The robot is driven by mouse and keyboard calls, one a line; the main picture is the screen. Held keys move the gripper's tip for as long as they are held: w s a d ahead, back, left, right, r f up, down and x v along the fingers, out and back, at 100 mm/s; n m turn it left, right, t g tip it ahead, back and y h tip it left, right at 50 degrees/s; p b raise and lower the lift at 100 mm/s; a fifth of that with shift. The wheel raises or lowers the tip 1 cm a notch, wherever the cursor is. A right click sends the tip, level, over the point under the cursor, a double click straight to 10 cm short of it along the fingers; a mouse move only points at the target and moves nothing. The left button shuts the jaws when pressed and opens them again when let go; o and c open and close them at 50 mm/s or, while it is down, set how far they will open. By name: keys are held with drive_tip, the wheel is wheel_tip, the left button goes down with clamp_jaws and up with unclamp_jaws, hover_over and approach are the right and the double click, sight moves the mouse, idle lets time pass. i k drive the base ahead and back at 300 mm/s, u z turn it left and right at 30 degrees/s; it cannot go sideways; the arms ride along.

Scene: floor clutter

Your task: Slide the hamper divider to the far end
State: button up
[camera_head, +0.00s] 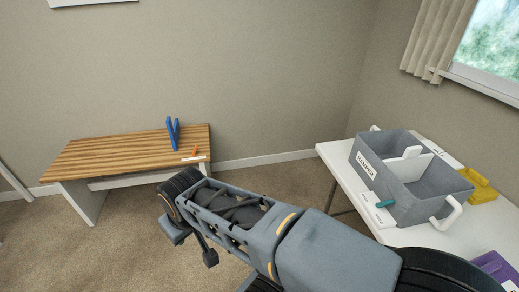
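The hamper (436,200) is a grey open-topped bin with a "HAMPER" label on its left end, standing on the white table at the right. A white divider (402,165) with a raised tab crosses inside it, nearer the labelled left end than the right end. White loop handles show at the back left and at the front right (449,214). My arm reaches from the bottom right toward the middle left, well apart from the hamper. Dark parts near its far end (190,243) may be my gripper; its fingers cannot be made out clearly. No contact with the divider shows.
The white table (347,177) also holds a teal item (385,203), label cards, a yellow container (481,189) and a purple item (497,268). A wooden bench (120,152) at the left bears a blue V-shaped object (173,132). Carpet lies open between bench and table.

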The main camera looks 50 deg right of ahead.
sight(410, 168)
drive_tip(key=z, duration=2.7)
